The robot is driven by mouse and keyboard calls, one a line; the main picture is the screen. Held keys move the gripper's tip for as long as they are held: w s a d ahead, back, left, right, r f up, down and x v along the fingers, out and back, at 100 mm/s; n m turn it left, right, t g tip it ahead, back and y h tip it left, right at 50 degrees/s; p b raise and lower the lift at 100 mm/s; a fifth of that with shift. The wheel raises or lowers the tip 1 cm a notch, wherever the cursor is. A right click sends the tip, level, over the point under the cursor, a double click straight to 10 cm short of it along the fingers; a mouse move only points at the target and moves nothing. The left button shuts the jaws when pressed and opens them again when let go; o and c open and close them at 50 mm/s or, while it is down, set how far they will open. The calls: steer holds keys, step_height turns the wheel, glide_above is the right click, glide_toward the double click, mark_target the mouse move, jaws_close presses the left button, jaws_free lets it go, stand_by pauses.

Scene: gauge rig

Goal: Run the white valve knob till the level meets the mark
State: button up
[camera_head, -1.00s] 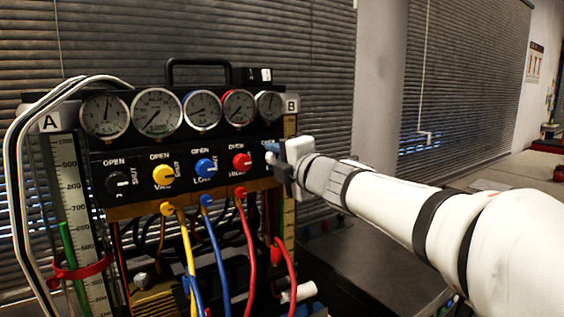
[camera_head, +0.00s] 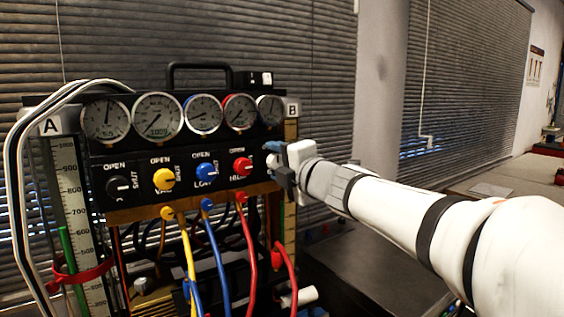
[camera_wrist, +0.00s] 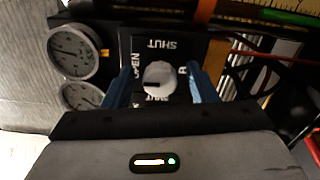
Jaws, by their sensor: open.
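The white valve knob (camera_wrist: 160,77) shows in the wrist view on a black panel lettered OPEN and SHUT. My gripper (camera_wrist: 161,78) is open, with one blue finger on each side of the knob and a gap on both sides. In the head view my gripper (camera_head: 272,152) is at the panel's right end and hides the white knob. Tube A (camera_head: 78,195) at the left has a printed scale, a green column (camera_head: 70,255) and a red clamp band (camera_head: 82,273) across its lower part. The column's top is above the band. Tube B (camera_head: 290,190) is partly hidden by my gripper.
Black (camera_head: 119,186), yellow (camera_head: 164,178), blue (camera_head: 205,171) and red (camera_head: 242,166) knobs line the panel left of my gripper. Round gauges (camera_head: 157,116) sit above them. Yellow, blue and red hoses (camera_head: 250,250) hang below. A dark surface (camera_head: 360,270) lies at right.

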steer(key=v, duration=0.7)
steer(key=shift+s+d+p, duration=0.15)
steer(key=shift+s+p, duration=0.1)
steer(key=shift+p, duration=0.1)
stand_by(5.5)
